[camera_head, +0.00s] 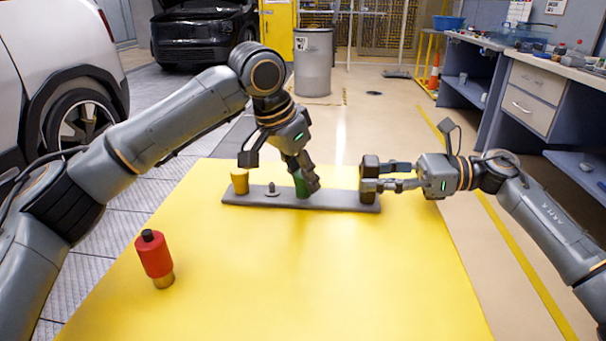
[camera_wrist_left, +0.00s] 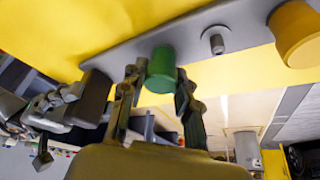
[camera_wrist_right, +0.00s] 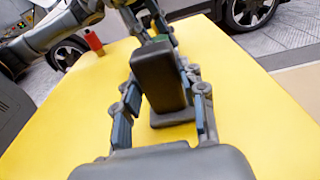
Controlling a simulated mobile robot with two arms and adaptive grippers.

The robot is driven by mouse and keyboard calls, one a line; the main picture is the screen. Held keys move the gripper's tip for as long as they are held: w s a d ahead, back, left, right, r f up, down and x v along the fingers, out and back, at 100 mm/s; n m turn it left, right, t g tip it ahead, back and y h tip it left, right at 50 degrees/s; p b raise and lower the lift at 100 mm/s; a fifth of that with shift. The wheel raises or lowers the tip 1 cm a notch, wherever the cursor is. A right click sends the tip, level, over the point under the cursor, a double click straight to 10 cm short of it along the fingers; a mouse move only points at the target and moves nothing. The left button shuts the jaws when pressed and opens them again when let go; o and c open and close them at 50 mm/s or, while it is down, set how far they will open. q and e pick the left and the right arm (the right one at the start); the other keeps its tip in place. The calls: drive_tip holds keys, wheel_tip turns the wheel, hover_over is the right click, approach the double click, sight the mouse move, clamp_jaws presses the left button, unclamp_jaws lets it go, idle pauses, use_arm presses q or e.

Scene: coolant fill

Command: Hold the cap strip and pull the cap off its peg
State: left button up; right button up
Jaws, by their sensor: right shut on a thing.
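The grey cap strip (camera_head: 335,201) lies on the yellow table. It carries a yellow cap (camera_head: 240,181), a bare peg (camera_head: 271,189) and a green cap (camera_head: 301,186), with an upright dark end block (camera_head: 370,178) at its right end. My left gripper (camera_head: 306,180) is at the green cap from above. In the left wrist view its fingers stand on either side of the green cap (camera_wrist_left: 162,68), apparently not closed on it. My right gripper (camera_head: 375,177) is shut on the end block, which also shows between its fingers in the right wrist view (camera_wrist_right: 158,80).
A red bottle (camera_head: 154,257) with a black top stands on the yellow table (camera_head: 300,290) at the front left. The table's front and middle are otherwise clear. A workbench (camera_head: 530,95) and a grey bin (camera_head: 313,62) stand beyond it.

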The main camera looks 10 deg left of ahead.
use_arm(q)
drive_tip(key=c, duration=0.4)
drive_tip(key=shift+r, duration=0.3)
drive_tip(key=shift+r, duration=2.45)
drive_tip(key=shift+r, duration=0.15)
drive_tip(key=shift+r, duration=1.85)
use_arm(e)
drive_tip(key=o, duration=1.1)
drive_tip(key=shift+d, duration=0.1)
